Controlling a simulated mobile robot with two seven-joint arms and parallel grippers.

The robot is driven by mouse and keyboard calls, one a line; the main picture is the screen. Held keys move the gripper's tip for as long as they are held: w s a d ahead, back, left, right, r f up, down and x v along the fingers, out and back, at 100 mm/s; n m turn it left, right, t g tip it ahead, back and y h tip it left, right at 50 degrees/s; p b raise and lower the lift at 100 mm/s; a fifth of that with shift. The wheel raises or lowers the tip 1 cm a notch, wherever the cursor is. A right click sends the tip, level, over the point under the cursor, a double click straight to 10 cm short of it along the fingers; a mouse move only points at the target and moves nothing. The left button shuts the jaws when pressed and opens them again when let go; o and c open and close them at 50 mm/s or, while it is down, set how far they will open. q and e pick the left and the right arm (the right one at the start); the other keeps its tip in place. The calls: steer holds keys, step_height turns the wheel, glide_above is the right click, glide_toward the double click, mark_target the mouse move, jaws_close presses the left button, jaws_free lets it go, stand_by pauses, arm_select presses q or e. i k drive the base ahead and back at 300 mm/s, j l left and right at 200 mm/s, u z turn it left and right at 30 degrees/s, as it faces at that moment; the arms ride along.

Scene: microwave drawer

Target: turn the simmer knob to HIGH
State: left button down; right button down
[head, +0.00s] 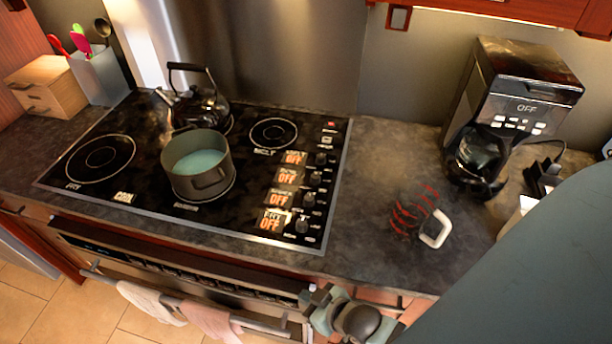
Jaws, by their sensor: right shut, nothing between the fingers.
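A column of several dark knobs runs down the right side of the black cooktop (240,219), each beside an orange OFF label. The top label seems to read MELT and the bottom one FRY. The words between are too small to read, so I cannot tell which knob is the simmer knob. The knobs include the top one (320,158), a middle one (308,200) and the bottom one (302,226). My right gripper (318,298) is shut and empty, below the counter's front edge and apart from the knobs. My left gripper is not in view.
A pot with pale blue contents (212,182) stands on a front burner, with a kettle (203,108) behind it. A red-striped mug (412,219) lies on the right counter, near a coffee maker (515,85). Towels (205,318) hang on the oven handle.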

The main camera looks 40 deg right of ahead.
mark_target(309, 201)
steer(key=k+j+z, duration=0.1)
steer(key=z, duration=0.25)
steer(key=k+z, duration=0.1)
steer(key=z, duration=0.2)
steer(key=k+j+z, duration=0.1)
steer(key=z, duration=0.25)
steer(key=i+z, duration=0.1)
steer(key=i, duration=0.25)
steer(key=k+j+u, duration=0.1)
steer(key=k+j, duration=0.1)
steer(key=k, duration=0.05)
